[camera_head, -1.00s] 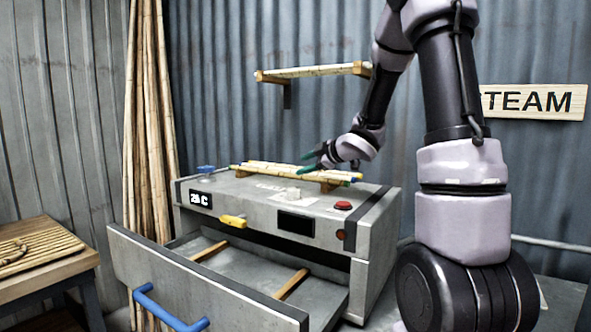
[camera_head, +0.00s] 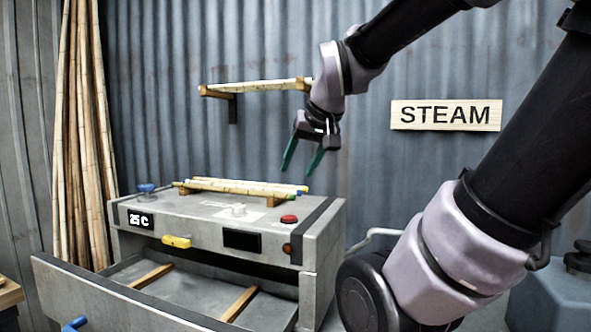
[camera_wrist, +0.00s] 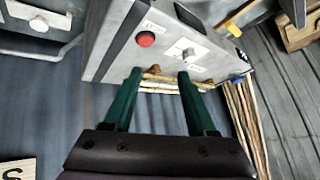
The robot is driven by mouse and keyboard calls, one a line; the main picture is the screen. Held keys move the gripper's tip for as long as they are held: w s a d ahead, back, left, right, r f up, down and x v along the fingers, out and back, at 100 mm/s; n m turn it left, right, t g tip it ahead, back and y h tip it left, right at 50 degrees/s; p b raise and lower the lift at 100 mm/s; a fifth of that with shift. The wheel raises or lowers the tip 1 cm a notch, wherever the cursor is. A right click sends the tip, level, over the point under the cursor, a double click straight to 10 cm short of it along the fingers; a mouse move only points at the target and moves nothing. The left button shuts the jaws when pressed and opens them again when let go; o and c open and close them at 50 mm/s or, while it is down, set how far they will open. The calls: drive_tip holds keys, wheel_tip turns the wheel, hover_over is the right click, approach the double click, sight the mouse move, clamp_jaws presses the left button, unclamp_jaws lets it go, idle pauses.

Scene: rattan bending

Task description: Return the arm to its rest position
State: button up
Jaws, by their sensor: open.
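My gripper (camera_head: 303,158) hangs in the air above the right part of the steam box (camera_head: 325,235), its green fingers apart and nothing between them. In the wrist view my gripper (camera_wrist: 158,75) is also open and empty, with the box top beyond it. Several rattan poles (camera_head: 235,186) lie on wooden rests on top of the box, below and to the left of the fingers, apart from them. My arm reaches in from the right side of the head view.
The box's front drawer (camera_head: 110,300) is pulled out, with two wooden bars inside. A wall rack (camera_head: 217,94) holds a pole behind my gripper. Tall poles (camera_head: 80,140) lean at left. A STEAM sign (camera_head: 445,115) is on the corrugated wall. A blue-grey object (camera_head: 545,300) stands at lower right.

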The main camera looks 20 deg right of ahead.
drive_tip(key=shift+m+g+y, duration=0.5)
drive_tip(key=shift+y, duration=0.3)
drive_tip(key=s+a, duration=0.2)
drive_tip(key=s, duration=0.2)
drive_tip(key=shift+s+a+f, duration=0.1)
drive_tip(key=shift+a+f, duration=0.05)
drive_tip(key=shift+a, duration=0.25)
